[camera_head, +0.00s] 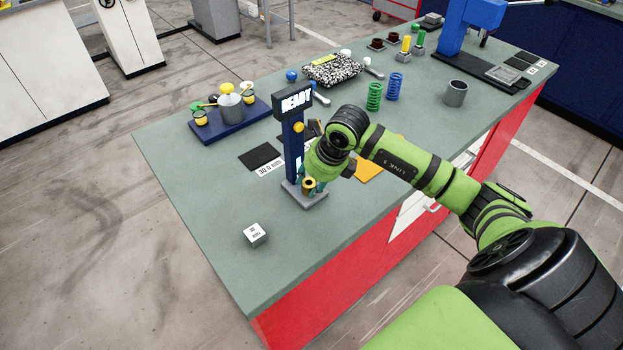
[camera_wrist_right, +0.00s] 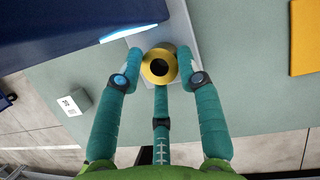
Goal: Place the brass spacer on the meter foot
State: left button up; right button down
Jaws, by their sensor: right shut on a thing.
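The brass spacer (camera_wrist_right: 147,70), a yellow ring with a dark hole, sits between the teal fingers of my right gripper (camera_wrist_right: 158,62), which is shut on it. In the head view the spacer (camera_head: 309,185) is low in the gripper (camera_head: 314,184), at the foot of the blue meter post (camera_head: 293,148). The grey meter foot (camera_head: 312,202) lies directly below it and also shows in the wrist view (camera_wrist_right: 204,42). I cannot tell whether the spacer touches the foot. The meter's display (camera_head: 296,99) reads READY. My left gripper is out of view.
A white marked cube (camera_head: 255,235) stands left of the meter near the bench edge. A dark mat (camera_head: 261,157) and an orange mat (camera_head: 369,170) flank the meter. Springs (camera_head: 374,97) and a grey cup (camera_head: 456,93) stand farther back. The bench's near left is mostly clear.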

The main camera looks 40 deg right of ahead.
aim_at(310, 183)
jog(key=c, duration=1.1)
grip_release()
jog(key=shift+f, duration=0.15)
jog(key=o, duration=0.3)
jog(key=b+v, duration=0.1)
jog(key=v, duration=0.2)
jog(key=shift+d+r, duration=0.1)
jog(key=shift+r, duration=0.1)
jog(key=s+b, duration=0.1)
jog(key=s, duration=0.1)
jog(key=s+d+b, duration=0.1)
jog(key=s, duration=0.1)
jog(key=s+d+b, duration=0.1)
jog(key=s, duration=0.1)
jog(key=shift+s+f+b, duration=0.3)
jog(key=shift+s+b, duration=0.05)
jog(key=shift+s, duration=0.05)
jog(key=shift+s+d+r+b, duration=0.15)
jog(key=shift+s+b, duration=0.3)
jog(key=shift+s, duration=0.25)
jog(key=shift+s+d+f+b, duration=0.15)
jog(key=shift+s+b, duration=0.25)
jog(key=shift+s, duration=0.25)
jog(key=shift+s+d+r+b, duration=0.15)
jog(key=shift+s+d+b, duration=0.05)
jog(key=shift+s, duration=0.3)
jog(key=shift+s+d+r+b, duration=0.1)
jog(key=shift+s+d+b, duration=0.1)
jog(key=shift+s, duration=0.25)
